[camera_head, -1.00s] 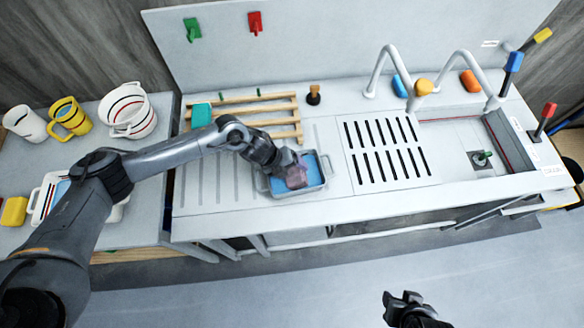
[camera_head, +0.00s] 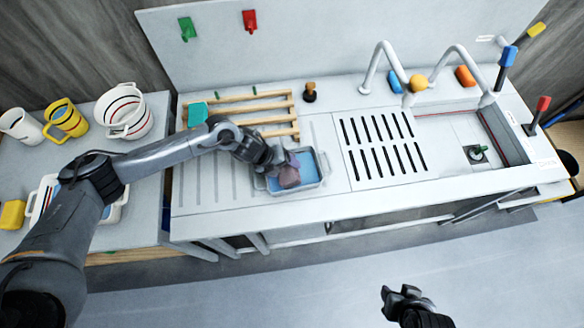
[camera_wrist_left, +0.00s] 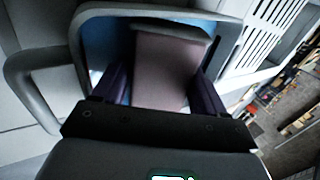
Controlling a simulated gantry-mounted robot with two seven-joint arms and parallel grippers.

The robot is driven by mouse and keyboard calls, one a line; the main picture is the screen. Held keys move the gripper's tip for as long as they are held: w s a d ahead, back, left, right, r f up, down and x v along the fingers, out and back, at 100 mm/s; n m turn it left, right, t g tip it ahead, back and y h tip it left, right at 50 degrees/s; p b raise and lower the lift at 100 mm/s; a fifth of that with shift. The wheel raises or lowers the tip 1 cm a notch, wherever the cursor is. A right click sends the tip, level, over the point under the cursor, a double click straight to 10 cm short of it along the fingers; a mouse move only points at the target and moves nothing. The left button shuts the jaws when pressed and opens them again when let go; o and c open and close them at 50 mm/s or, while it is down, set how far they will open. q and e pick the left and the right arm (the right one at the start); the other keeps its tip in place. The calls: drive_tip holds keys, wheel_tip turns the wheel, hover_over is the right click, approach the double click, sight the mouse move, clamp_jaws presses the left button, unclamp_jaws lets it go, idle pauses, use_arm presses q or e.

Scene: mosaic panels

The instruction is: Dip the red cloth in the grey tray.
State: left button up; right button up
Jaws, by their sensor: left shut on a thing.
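A grey tray (camera_head: 305,186) with blue liquid (camera_head: 308,168) in it stands on the counter left of the slotted drainer. My left gripper (camera_head: 280,167) is over the tray's left part, shut on a cloth (camera_head: 290,175) that looks dull mauve-red. In the left wrist view the cloth (camera_wrist_left: 167,65) sits between the two fingers, within the tray's rim (camera_wrist_left: 140,8). I cannot tell how far it is in the liquid. My right gripper (camera_head: 408,297) is at the bottom of the head view, apart from the counter; its jaws are too small to judge.
A wooden rack (camera_head: 250,108) with a teal block (camera_head: 197,113) lies behind the tray. The slotted drainer (camera_head: 385,146), taps and a sink (camera_head: 470,140) are to the right. Mugs, a white bucket (camera_head: 124,113) and another tray stand on the left table.

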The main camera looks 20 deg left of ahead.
sight(285, 167)
use_arm(q)
drive_tip(key=shift+w+d, duration=0.1)
drive_tip(key=shift+d, duration=0.1)
drive_tip(key=shift+w+d, duration=0.3)
drive_tip(key=shift+d, duration=0.15)
drive_tip(key=shift+s+a, duration=0.1)
drive_tip(key=shift+a, duration=0.05)
drive_tip(key=shift+s+a, duration=0.3)
drive_tip(key=shift+a, duration=0.2)
drive_tip(key=shift+r, duration=0.15)
drive_tip(key=shift+r+p, duration=0.75)
wheel_tip(285, 167, up, 7)
drive_tip(key=p, duration=0.5)
drive_tip(key=shift+f, duration=0.2)
drive_tip(key=shift+r+p, duration=0.65)
drive_tip(key=shift+p, duration=0.05)
